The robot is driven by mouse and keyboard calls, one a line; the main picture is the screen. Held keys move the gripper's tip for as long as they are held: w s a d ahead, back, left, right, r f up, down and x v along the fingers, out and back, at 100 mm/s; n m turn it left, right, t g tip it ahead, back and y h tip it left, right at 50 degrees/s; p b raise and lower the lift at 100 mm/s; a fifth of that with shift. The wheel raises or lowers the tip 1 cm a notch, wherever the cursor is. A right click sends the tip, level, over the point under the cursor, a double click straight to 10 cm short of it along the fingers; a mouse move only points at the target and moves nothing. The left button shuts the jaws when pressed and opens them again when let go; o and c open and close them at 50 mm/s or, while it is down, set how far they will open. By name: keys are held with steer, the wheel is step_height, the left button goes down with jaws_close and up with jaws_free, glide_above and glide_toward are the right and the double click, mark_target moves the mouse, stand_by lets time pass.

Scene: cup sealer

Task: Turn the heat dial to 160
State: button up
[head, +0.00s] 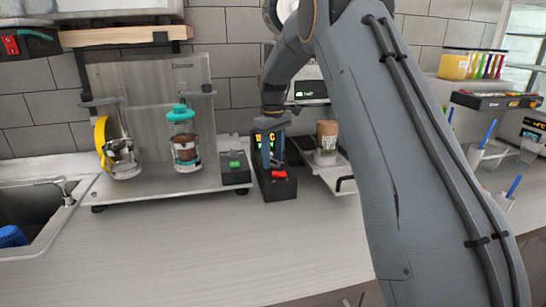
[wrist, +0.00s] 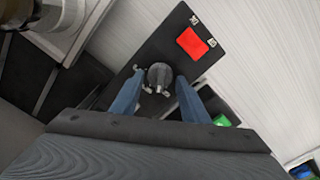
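The heat dial (wrist: 160,74) is a dark round knob with pale marks beside it, on a black control box (wrist: 160,28) in the wrist view. My gripper (wrist: 159,84) has its two blue fingers on either side of the dial. A gap shows between each finger and the knob, so the gripper looks open around it. In the head view my gripper (head: 272,150) points down over the control box (head: 277,189), hiding the dial. A lit display (head: 259,138) on the box is partly covered, and I cannot read its value.
A red switch (head: 279,174) sits at the box's front. A small black box with a green button (head: 235,164) stands to the left, near a teal-lidded jar (head: 184,140). To the right is a machine holding a brown cup (head: 326,136). The front counter (head: 190,245) is clear.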

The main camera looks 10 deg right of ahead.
steer(key=c, duration=0.7)
steer(key=shift+m, duration=0.3)
steer(key=shift+w+d+r+m+b, duration=0.1)
steer(key=shift+m+b, duration=0.3)
steer(key=shift+m, duration=2.7)
steer(key=o, duration=1)
steer(key=shift+o, duration=0.2)
steer(key=shift+r+b, duration=1.2)
steer(key=shift+r, duration=2.7)
